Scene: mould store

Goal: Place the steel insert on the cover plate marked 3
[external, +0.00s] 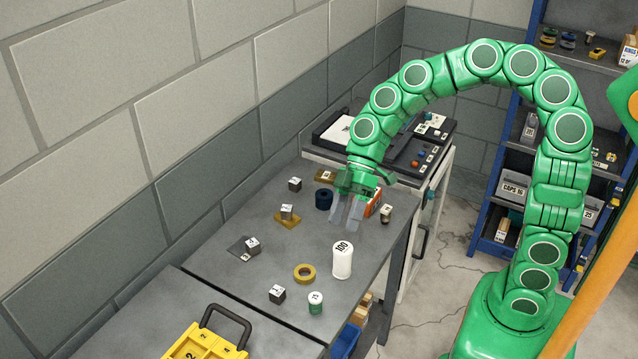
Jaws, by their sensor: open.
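Several small labelled grey blocks are on the bench: one (295,184) stands alone at the back, one (287,211) sits on a yellowish plate (287,222), one (253,246) is at the edge of a grey plate (238,246), and one (277,294) stands at the front. A brownish plate (325,175) with a white label lies at the far end. I cannot tell which block is the steel insert or which plate is marked 3.
A yellow case (200,345) stands nearest the camera.

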